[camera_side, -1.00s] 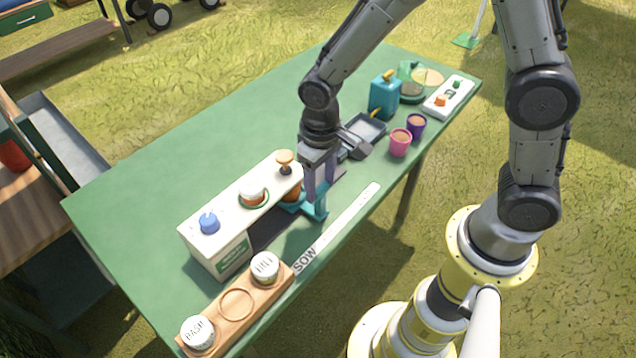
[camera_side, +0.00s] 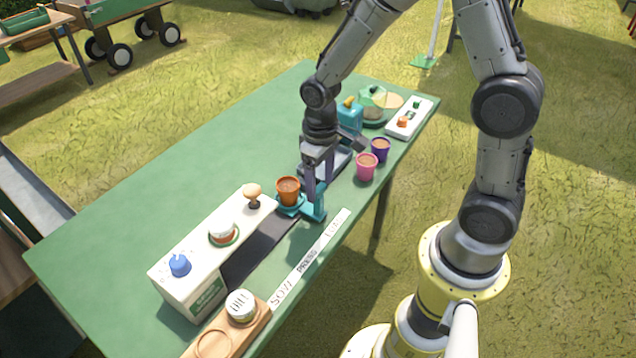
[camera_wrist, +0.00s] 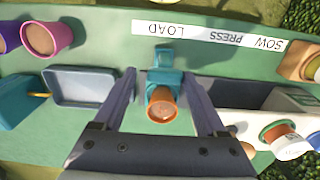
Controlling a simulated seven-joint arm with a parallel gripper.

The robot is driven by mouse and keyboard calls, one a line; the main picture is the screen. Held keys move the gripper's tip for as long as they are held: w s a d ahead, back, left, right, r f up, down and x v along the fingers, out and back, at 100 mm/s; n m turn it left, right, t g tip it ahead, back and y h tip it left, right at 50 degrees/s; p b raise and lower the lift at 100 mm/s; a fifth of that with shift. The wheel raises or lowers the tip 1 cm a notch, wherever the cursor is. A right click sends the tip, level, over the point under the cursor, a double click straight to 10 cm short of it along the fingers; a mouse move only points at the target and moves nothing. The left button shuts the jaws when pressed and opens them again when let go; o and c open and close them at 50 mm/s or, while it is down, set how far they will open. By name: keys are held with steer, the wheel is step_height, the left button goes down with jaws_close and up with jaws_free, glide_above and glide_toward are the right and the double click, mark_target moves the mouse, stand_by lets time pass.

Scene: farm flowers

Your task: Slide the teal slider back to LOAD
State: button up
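The teal slider (camera_side: 316,212) carries an orange pot (camera_side: 288,191) and sits outside the white press box, at the right end of its dark track. In the wrist view its handle (camera_wrist: 164,56) lines up with the word LOAD on the white label strip (camera_wrist: 205,36); the orange pot (camera_wrist: 162,105) stands upright on it. My gripper (camera_side: 314,203) is down at the slider. In the wrist view my gripper (camera_wrist: 162,80) has its fingers spread, one on each side of the slider, with gaps visible. Whether a finger touches the slider is unclear.
The white press box (camera_side: 195,262) has a blue knob, a tin and a wooden knob on top. A wooden holder (camera_side: 258,327) bears a DILL tin. A grey tray (camera_wrist: 82,87), pink pot (camera_side: 367,167), purple pot (camera_side: 380,150) and teal container (camera_side: 349,119) stand nearby. Open green tabletop lies behind.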

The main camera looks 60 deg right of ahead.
steer(key=shift+o, duration=1.2)
steer(key=shift+a, duration=0.1)
step_height(320, 180, up, 14)
steer(key=s+r+t, duration=0.4)
steer(key=s+r, duration=0.4)
steer(key=s, duration=0.1)
steer(key=s+f+t, duration=0.1)
steer(key=s+f, duration=0.2)
steer(key=s, duration=0.4)
steer(key=shift+t, duration=0.3)
